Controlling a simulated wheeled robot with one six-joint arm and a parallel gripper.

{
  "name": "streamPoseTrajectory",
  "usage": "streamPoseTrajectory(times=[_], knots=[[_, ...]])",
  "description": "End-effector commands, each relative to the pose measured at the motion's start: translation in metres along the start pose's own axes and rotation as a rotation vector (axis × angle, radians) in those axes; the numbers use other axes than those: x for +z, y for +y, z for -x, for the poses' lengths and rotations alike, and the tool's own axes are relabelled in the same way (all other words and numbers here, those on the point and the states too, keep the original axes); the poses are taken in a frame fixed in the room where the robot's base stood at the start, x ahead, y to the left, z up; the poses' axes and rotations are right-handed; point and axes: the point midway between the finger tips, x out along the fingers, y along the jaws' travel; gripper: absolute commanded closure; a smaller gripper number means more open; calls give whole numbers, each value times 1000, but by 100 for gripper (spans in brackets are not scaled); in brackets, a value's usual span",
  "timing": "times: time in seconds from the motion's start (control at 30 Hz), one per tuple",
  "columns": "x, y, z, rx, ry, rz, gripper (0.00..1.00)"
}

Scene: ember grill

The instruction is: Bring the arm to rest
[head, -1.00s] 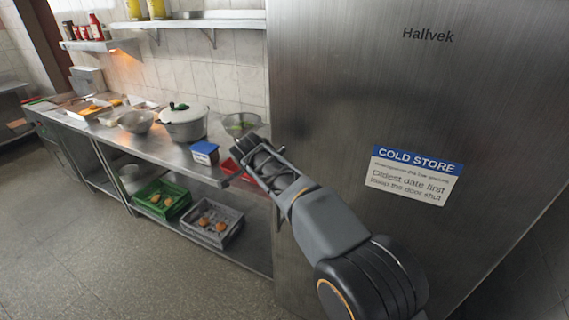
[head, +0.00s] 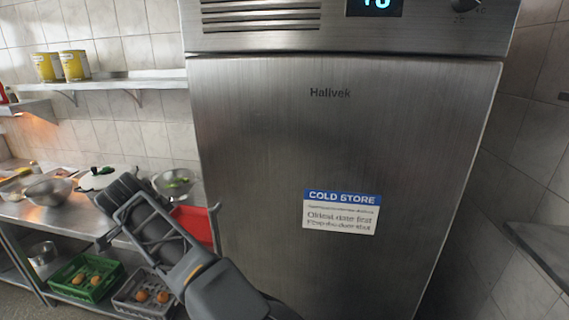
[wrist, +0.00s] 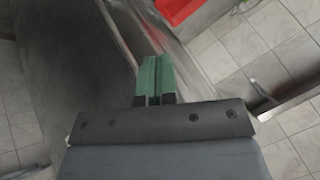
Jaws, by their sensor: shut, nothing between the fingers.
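My gripper shows in the wrist view (wrist: 157,78) with its two green fingers together and nothing between them. In the head view my arm reaches up from the bottom toward the left, in front of the cold store's left edge and the counter. My fingertips cannot be made out clearly there. The tall steel cold store (head: 330,150) stands close in front of me with its door shut. A vertical handle is at the door's left side, near my arm.
The steel counter (head: 25,212) at left carries a pot (head: 98,178), bowls and a red container (head: 193,224). A green crate (head: 87,278) and a grey crate (head: 145,294) sit on its lower shelf. A side ledge (head: 540,247) juts in at right.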

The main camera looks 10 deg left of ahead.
Motion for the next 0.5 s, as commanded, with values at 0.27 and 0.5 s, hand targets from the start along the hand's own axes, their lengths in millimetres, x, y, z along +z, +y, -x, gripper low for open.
streamPoseTrajectory(times=[0.27,0.5], knots=[[16,5,-19,3,-38,303,100],[18,74,-52,90,-194,742,100]])
